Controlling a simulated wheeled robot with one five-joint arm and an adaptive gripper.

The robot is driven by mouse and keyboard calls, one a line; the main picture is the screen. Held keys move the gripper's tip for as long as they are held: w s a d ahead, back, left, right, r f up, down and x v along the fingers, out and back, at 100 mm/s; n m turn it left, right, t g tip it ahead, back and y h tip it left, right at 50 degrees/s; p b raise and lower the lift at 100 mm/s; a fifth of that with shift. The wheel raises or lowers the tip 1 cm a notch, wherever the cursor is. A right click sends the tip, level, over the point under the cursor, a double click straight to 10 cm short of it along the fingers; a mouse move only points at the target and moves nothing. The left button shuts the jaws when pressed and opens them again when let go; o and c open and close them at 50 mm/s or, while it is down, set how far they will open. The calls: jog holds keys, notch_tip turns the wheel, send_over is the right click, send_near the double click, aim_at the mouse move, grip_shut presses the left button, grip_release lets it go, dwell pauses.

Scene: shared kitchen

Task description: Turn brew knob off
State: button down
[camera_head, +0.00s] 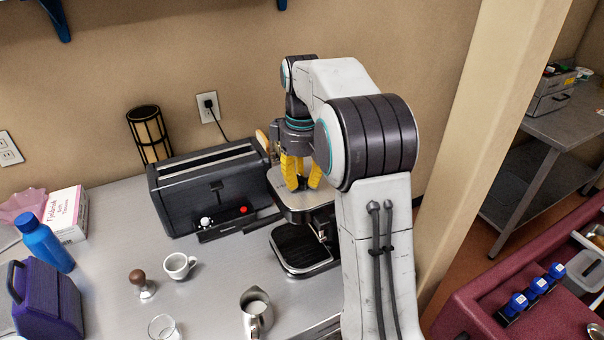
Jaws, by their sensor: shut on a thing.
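The espresso machine (297,214) stands on the steel counter against the wall, partly behind my arm. Its flat top carries a small dark knob (304,184), which I take for the brew knob. My gripper (303,187) points down over this top, its yellow fingers closed around the knob. The fingers cover most of the knob, so its turned position cannot be seen. The machine's black drip tray (301,249) sits below at the front. My arm hides the machine's right side.
A black toaster (208,184) stands close on the left. On the counter (205,290) are a white cup (180,266), a tamper (142,286), a milk jug (256,312), a glass (163,327) and a blue bottle (45,243). A wall post (490,130) rises at right.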

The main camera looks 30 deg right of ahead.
aim_at(302, 178)
jog(key=shift+s+f+m, duration=0.1)
jog(key=shift+f+m, duration=0.05)
jog(key=shift+m, duration=0.65)
jog(key=c, duration=0.9)
grip_release()
jog(key=shift+p, duration=0.3)
jog(key=shift+r, duration=6)
jog(key=shift+r, duration=0.1)
